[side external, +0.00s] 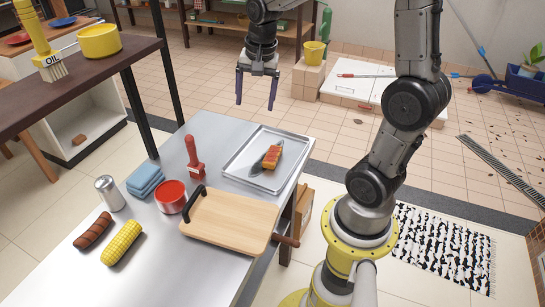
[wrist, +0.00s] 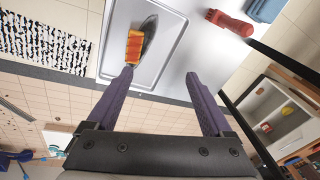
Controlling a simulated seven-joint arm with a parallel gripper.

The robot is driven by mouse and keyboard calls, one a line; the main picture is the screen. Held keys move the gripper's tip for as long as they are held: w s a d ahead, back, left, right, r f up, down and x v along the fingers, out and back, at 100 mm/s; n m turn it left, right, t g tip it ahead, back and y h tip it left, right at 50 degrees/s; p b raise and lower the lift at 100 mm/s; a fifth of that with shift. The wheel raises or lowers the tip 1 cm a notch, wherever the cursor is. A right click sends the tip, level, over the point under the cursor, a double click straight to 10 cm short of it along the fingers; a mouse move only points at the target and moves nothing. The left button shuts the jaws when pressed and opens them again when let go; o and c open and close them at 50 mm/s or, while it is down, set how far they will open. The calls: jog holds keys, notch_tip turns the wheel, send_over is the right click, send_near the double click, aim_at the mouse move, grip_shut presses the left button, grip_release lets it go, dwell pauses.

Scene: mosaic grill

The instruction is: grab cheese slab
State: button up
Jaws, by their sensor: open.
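An orange slab with reddish-brown bands (side external: 272,157), which looks like the cheese slab, lies in the metal tray (side external: 238,171) at the far right of the steel table. It rests on or against a dark grey, pointed, flat thing (side external: 256,168); I cannot tell which. In the wrist view the slab (wrist: 133,47) shows near the left fingertip, with the grey thing (wrist: 149,38) beside it. My gripper (side external: 255,106) is open and empty, with its purple fingers pointing down, high above and apart from the tray. Its fingers also show in the wrist view (wrist: 159,73).
A raised shelf (side external: 85,89) is at left.

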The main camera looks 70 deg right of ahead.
jog(key=s+d+f+m+g, duration=0.1)
jog(key=d+f+m+g, duration=0.1)
jog(key=d+f, duration=0.45)
send_over(272, 154)
jog(key=shift+y, duration=0.4)
jog(key=f, duration=0.8)
jog(key=shift+w+d+f, duration=0.3)
jog(key=shift+d+f, duration=0.05)
jog(key=shift+f, duration=0.05)
jog(key=shift+s+a+f, duration=0.15)
jog(key=shift+s+f, duration=0.05)
jog(key=shift+f, duration=1.15)
jog(key=shift+s+a+f, duration=0.1)
jog(key=shift+s+f, duration=0.05)
jog(key=shift+f, duration=1.2)
grip_shut()
